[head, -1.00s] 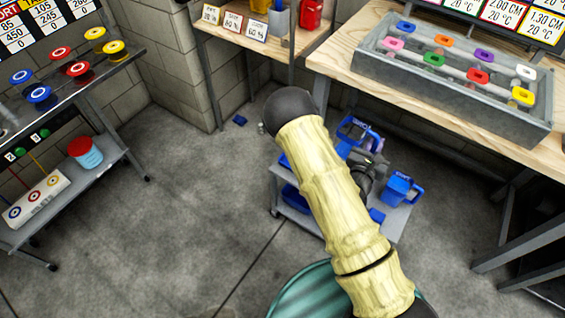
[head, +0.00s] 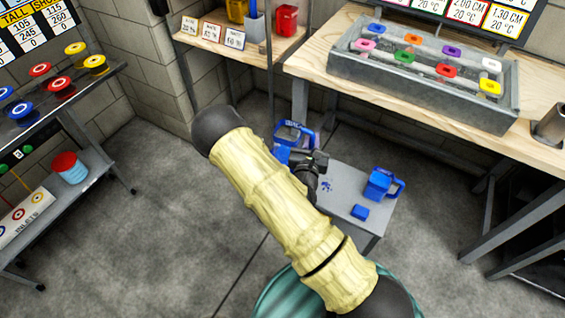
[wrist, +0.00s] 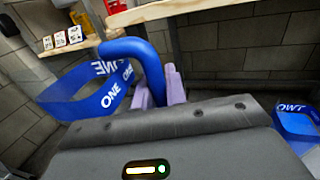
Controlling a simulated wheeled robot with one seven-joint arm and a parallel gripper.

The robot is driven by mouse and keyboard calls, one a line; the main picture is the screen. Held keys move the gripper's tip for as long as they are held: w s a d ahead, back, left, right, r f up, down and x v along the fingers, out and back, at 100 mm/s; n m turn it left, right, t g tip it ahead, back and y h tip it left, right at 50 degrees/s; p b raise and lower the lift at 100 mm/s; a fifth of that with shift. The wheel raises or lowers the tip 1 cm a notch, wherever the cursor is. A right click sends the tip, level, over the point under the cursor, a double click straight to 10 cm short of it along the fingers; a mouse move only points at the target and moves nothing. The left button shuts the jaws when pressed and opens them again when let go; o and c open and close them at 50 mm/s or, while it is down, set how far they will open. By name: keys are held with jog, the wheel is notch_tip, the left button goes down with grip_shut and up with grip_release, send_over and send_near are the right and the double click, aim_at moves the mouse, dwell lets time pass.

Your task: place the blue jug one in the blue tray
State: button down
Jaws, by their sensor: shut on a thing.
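The blue jug one (head: 290,132), lettered ONE, hangs in my gripper (head: 313,142) in the head view. The wrist view shows jug one (wrist: 85,100) up close, with its curved handle between the pale purple fingers of my gripper (wrist: 158,90). In the head view the jug is at the far left side of the low grey cart (head: 345,195), past my arm. I cannot make out the blue tray for certain; my arm hides part of the cart.
A wooden bench with a grey metal tray (head: 430,85) stands behind. A shelf rack (head: 70,165) is at left. Open concrete floor lies between.

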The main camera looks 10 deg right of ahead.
jog(key=shift+w+f+b, duration=0.2)
jog(key=shift+f+b, duration=0.15)
jog(key=shift+b, duration=0.1)
jog(key=w+f+m+h+b, duration=0.1)
jog(key=w+f+h+b, duration=0.1)
jog(key=w+f+b, duration=0.6)
jog(key=b, duration=0.6)
jog(key=shift+f+m+g, duration=0.3)
jog(key=shift+f+g, duration=0.05)
jog(key=shift+g, duration=0.05)
jog(key=shift+w, duration=0.1)
notch_tip(320, 180, down, 6)
jog(key=b, duration=0.2)
jog(key=shift+f, duration=0.15)
jog(key=shift+f+b, duration=1)
jog(key=shift+f, duration=0.85)
